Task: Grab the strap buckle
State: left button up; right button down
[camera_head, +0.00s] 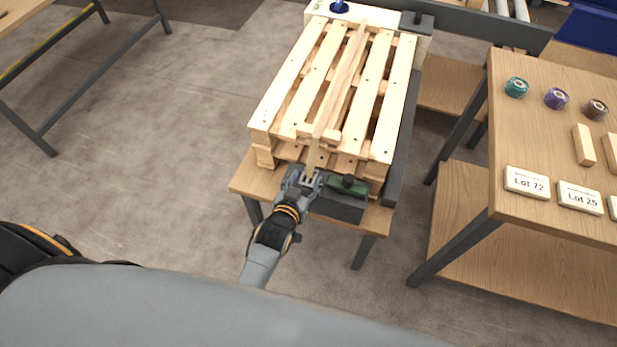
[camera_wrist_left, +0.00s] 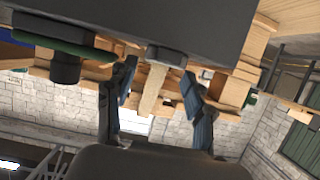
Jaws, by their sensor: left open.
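A tan strap (camera_head: 341,87) runs lengthwise over the wooden pallet (camera_head: 281,83) and down its front end. In the left wrist view the strap (camera_wrist_left: 153,90) reaches a small dark grey piece, which looks like the strap buckle (camera_wrist_left: 166,56), beside a dark block (camera_wrist_left: 190,22). My left gripper (camera_head: 311,179) is at the pallet's front end. In the left wrist view its fingers (camera_wrist_left: 160,72) are open, one on each side of the strap, with the buckle near the tips. I cannot tell whether they touch it. The head view hides most of the buckle behind the gripper. My right gripper is not in view.
A green tool with a black knob (camera_head: 348,186) lies on the dark block (camera_head: 338,207) just right of my left gripper. A table (camera_head: 551,218) with lot signs, tape rolls and wooden blocks stands at the right. The floor left of the pallet is clear.

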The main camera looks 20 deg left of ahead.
aim_at(311, 171)
pick_arm(q)
jog(key=x, duration=0.3)
jog(key=shift+w+f, duration=0.1)
jog(key=c, duration=1)
jog(key=shift+o, duration=0.2)
